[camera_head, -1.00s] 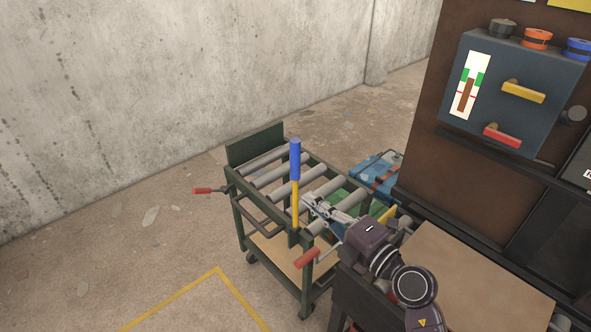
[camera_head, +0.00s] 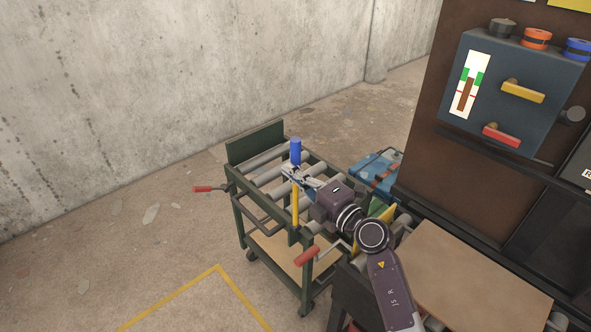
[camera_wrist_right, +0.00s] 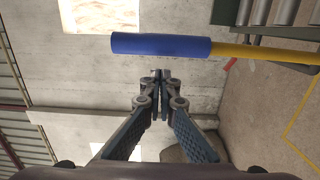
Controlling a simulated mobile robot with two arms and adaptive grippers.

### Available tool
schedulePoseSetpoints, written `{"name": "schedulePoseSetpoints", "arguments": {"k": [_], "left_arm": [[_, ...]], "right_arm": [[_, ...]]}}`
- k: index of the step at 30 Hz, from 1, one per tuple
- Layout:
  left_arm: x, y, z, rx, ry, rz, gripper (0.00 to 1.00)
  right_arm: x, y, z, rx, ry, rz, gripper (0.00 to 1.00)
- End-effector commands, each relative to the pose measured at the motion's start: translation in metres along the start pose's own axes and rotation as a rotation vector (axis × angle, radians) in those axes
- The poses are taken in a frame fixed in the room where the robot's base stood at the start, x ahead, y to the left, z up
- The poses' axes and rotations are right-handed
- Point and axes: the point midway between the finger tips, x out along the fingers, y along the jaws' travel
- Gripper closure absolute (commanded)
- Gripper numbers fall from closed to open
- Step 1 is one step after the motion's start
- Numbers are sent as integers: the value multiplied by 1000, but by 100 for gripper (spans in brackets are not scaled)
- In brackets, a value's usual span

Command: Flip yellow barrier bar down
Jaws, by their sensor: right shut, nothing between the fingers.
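The yellow barrier bar (camera_head: 296,207) stands upright at the near side of the green roller cart (camera_head: 240,205). Its blue grip (camera_head: 295,150) is at the top. In the right wrist view the blue grip (camera_wrist_right: 160,45) lies across the top, beyond the shut fingertips (camera_wrist_right: 161,75). The fingers are not around the bar; I cannot tell whether they touch it. My left gripper is not in view.
Red-handled cranks (camera_head: 307,256) stick out from the cart, another one (camera_head: 202,189) at its left. A dark cabinet with a control box (camera_head: 510,90) stands at the right.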

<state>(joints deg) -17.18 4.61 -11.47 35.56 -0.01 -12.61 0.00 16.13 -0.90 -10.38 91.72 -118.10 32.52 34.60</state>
Motion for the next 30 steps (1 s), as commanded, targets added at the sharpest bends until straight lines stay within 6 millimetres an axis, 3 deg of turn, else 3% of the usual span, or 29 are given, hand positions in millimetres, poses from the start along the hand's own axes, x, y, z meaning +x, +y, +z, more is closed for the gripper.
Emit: {"name": "schedulePoseSetpoints", "arguments": {"k": [6, 20, 26, 30], "left_arm": [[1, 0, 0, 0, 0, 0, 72], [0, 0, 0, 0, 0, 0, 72], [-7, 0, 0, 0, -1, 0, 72], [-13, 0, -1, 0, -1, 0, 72]], "right_arm": [[3, 0, 13, 0, 0, 0, 100], [3, 1, 17, 12, -1, -1, 100], [4, 4, 38, 83, -3, -5, 100], [5, 4, 65, 175, -5, -9, 100]]}}
